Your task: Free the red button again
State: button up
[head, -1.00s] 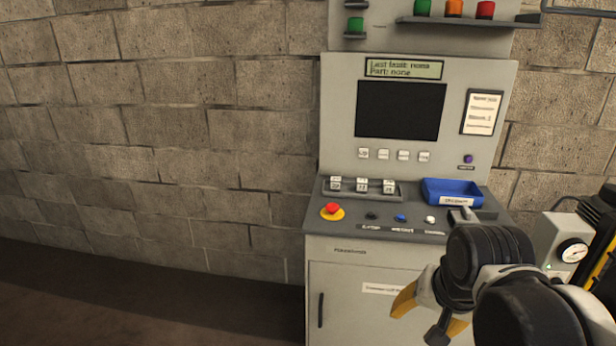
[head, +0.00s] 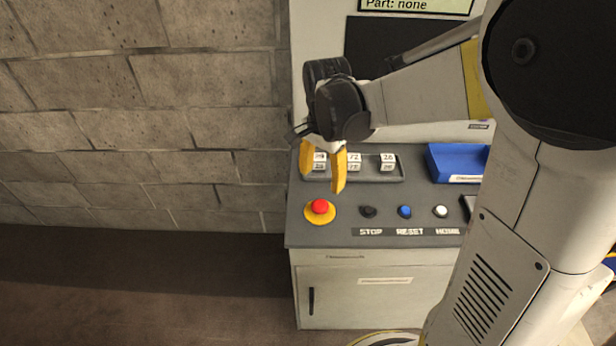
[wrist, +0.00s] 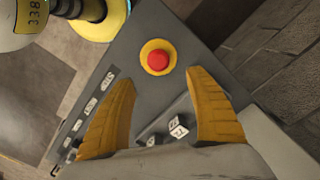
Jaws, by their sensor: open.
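The red button (head: 320,206) is a mushroom head on a yellow round base at the front left corner of the grey console top (head: 345,238). In the wrist view the red button (wrist: 158,60) lies ahead of and between my two yellow fingers, with nothing touching it. My gripper (head: 322,180) is open and empty. In the head view it hangs above the console, fingers pointing down, over the area behind the red button. It also shows in the wrist view (wrist: 160,85). Whether the button is pressed in or out cannot be told.
Black stop (head: 368,211), blue reset (head: 404,211) and white (head: 440,211) buttons sit right of the red one. Behind are a tray (head: 372,178) of numbered white blocks and a blue bin (head: 455,163). A block wall (head: 140,120) stands at left.

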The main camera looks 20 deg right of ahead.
aim_at(321, 204)
jog(key=f+b, duration=0.1)
jog(key=f, duration=0.4)
jog(key=f+b, duration=0.2)
jog(key=f, duration=0.3)
jog(key=shift+s, duration=0.2)
jog(key=shift+r, duration=0.1)
jog(key=shift+c, duration=0.2)
